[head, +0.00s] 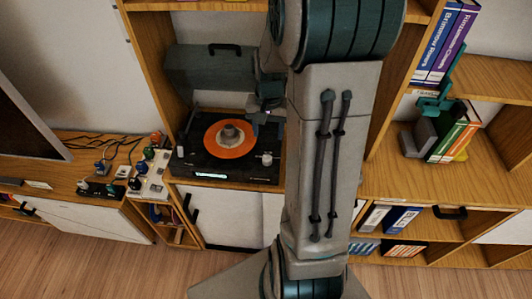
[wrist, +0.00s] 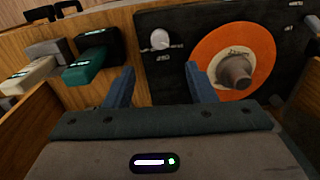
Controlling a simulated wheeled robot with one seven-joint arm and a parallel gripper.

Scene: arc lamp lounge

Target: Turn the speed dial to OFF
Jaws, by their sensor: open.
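A black turntable (head: 222,174) sits in the wooden shelf with an orange record (head: 214,148) and a grey centre piece on it. A pale round dial (head: 267,159) is at its front right. In the wrist view a whitish dial (wrist: 160,39) has small labels around it, too small to read; its setting cannot be told. My gripper (wrist: 160,68) is open and empty, its two blue fingers apart, with the dial beyond the gap between the tips. In the head view my gripper (head: 268,102) is over the turntable's right rear and partly hidden by my arm.
The raised dark lid (head: 209,72) stands behind the turntable. A panel with coloured knobs (head: 150,172) is at left. Books (head: 447,40) fill the right shelves.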

